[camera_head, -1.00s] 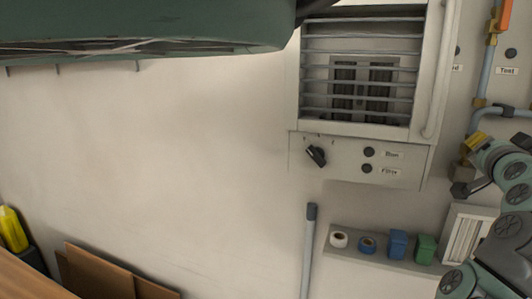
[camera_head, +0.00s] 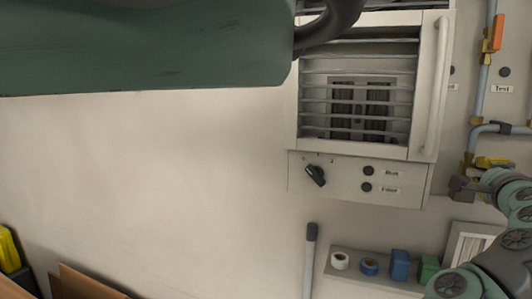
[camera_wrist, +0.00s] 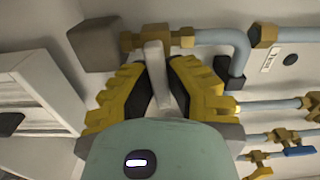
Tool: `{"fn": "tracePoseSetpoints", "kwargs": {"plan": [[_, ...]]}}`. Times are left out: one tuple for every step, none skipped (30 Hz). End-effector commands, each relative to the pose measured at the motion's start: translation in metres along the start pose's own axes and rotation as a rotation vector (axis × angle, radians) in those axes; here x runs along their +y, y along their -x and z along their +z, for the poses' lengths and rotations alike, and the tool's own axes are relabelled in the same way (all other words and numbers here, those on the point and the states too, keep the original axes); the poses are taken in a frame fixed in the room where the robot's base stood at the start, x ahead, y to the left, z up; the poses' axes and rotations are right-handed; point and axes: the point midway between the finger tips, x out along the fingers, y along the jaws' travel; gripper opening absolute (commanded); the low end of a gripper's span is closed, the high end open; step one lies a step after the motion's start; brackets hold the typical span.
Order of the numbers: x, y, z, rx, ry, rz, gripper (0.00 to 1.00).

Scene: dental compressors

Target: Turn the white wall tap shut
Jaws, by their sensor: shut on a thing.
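The white wall tap (camera_wrist: 157,62) shows in the wrist view as a white lever below a brass valve body (camera_wrist: 160,38). The lever points down the picture, between my fingers. My gripper (camera_wrist: 160,85), with yellow fingers and dark pads, is shut on this lever. The tap lever cannot be made out there.
A grey block (camera_wrist: 92,42) and a blue-grey pipe (camera_wrist: 215,38) adjoin the valve. Other brass-fitted pipes, one with a blue handle (camera_wrist: 299,151), run at right. An orange handle (camera_head: 498,32) is above. A barred cabinet (camera_head: 360,180) and shelf (camera_head: 345,280) stand left.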

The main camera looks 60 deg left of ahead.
Motion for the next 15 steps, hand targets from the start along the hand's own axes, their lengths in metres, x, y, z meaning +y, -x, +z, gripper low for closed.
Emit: {"fn": "tracePoseSetpoints", "kwargs": {"plan": [[0.0010, 0.0000, -0.0005, 0.001, -0.023, 0.003, 0.00], [0.0012, 0.0000, -0.0005, 0.001, -0.036, 0.002, 0.00], [0.0016, 0.0000, -0.0006, 0.001, -0.050, 0.002, 0.00], [0.0019, 0.0001, -0.0008, 0.002, -0.058, 0.002, 0.00], [0.0022, 0.0001, -0.0009, 0.002, -0.066, 0.002, 0.00], [0.0026, 0.0001, -0.0010, 0.003, -0.076, 0.002, 0.00], [0.0029, 0.0001, -0.0011, 0.003, -0.082, 0.003, 0.00], [0.0031, 0.0001, -0.0011, 0.003, -0.087, 0.003, 0.00], [0.0033, 0.0001, -0.0010, 0.003, -0.092, 0.003, 0.00], [0.0034, 0.0001, -0.0010, 0.003, -0.096, 0.003, 0.00], [0.0036, 0.0001, -0.0010, 0.003, -0.098, 0.003, 0.00], [0.0038, 0.0001, -0.0009, 0.003, -0.101, 0.003, 0.00], [0.0038, 0.0001, -0.0009, 0.003, -0.102, 0.003, 0.00], [0.0038, 0.0001, -0.0009, 0.003, -0.103, 0.003, 0.00], [0.0039, 0.0001, -0.0008, 0.003, -0.103, 0.003, 0.00]]}}
